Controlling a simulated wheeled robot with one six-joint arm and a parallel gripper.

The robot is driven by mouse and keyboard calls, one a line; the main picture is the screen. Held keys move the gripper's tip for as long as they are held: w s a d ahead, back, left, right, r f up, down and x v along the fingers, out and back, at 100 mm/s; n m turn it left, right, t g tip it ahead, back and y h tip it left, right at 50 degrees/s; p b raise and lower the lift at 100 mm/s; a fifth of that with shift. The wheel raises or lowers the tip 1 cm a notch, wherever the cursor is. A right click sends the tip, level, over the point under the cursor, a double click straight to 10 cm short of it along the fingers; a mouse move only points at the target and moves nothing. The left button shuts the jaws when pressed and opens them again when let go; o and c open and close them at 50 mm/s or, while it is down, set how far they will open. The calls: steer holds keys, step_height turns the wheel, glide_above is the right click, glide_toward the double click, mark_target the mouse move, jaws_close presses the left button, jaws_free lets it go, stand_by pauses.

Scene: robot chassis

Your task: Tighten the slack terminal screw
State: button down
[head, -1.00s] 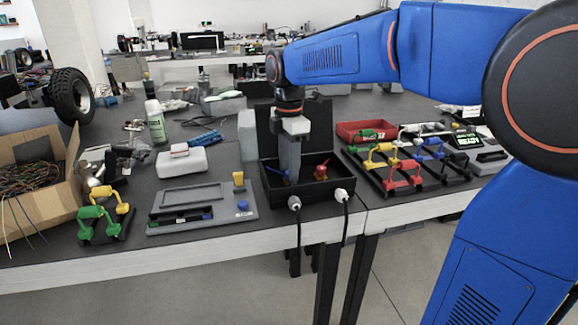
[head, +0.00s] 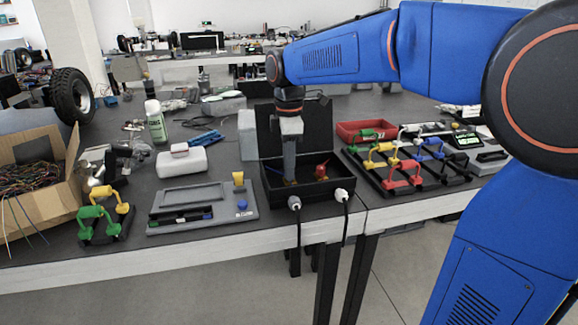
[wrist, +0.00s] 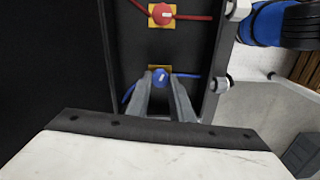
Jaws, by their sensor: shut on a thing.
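The black terminal box (head: 330,192) stands open near the table's front edge, its lid raised at the back. In the wrist view a blue screw knob (wrist: 161,76) with a white mark sits on a yellow plate, with a blue wire beside it. A red screw knob (wrist: 162,14) with a red wire sits further off on its own yellow plate; it also shows in the head view (head: 321,169). My gripper (wrist: 161,82) points down into the box, its two fingers on either side of the blue knob and shut on it. In the head view the fingers hide the blue knob.
Right of the box is a black rack (head: 405,180) with coloured handles, and a red tray (head: 365,131) behind it. Left are a grey panel (head: 190,205), a white case (head: 181,161) and a cardboard box (head: 40,190). Cable plugs (head: 341,195) stick out of the box front.

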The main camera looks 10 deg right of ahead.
steer(key=m, duration=0.7)
steer(key=shift+w, duration=0.1)
steer(key=m, duration=0.6)
steer(key=shift+m, duration=0.4)
steer(key=c, duration=1.6)
jaws_free()
steer(key=shift+o, duration=0.2)
steer(key=shift+r, duration=0.15)
step_height(320, 180, up, 17)
steer(key=shift+d, duration=0.1)
